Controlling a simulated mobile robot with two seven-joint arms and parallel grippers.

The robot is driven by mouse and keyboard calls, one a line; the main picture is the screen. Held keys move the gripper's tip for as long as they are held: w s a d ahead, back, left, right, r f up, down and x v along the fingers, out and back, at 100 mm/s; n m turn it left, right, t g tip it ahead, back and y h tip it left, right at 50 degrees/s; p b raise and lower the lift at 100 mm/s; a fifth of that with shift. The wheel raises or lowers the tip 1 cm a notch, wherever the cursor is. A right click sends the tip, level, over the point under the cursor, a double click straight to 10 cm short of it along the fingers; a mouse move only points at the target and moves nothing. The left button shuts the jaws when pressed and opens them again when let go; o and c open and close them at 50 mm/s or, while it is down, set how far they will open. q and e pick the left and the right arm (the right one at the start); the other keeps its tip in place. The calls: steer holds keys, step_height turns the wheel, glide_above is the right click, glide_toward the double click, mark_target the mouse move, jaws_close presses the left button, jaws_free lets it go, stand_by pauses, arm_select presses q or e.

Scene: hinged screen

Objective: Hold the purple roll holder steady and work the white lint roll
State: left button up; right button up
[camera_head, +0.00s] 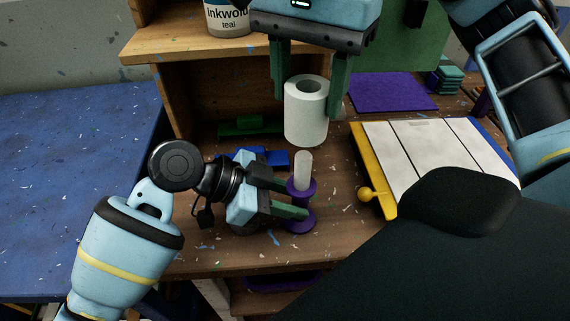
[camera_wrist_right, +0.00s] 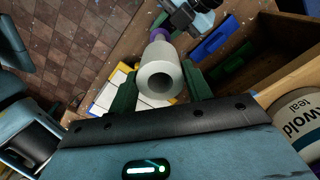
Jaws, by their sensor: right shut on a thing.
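The purple roll holder (camera_head: 300,190) stands upright on the wooden desk, with a pale post (camera_head: 303,165) on top and a purple base disc. My left gripper (camera_head: 295,199) has its fingers on either side of the holder's stem; whether they press on it I cannot tell. My right gripper (camera_head: 308,105) is shut on the white lint roll (camera_head: 305,125) and holds it upright above the post. A small gap shows between roll and post. In the right wrist view the roll (camera_wrist_right: 162,75) sits between the green fingers, its hollow end towards the camera, with the purple holder (camera_wrist_right: 157,34) beyond.
A wooden shelf (camera_head: 150,47) with a paint can (camera_head: 227,18) stands behind, green and blue items near it. A white-panelled board with a yellow edge (camera_head: 385,188) lies to the right. A purple mat (camera_head: 392,92) lies at the back. A blue surface (camera_head: 70,190) is at left.

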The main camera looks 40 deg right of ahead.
arm_select(q)
jaws_close()
steer(key=shift+f, duration=0.1)
stand_by(1.1)
steer(key=shift+o, duration=2.2)
jaws_free()
jaws_close()
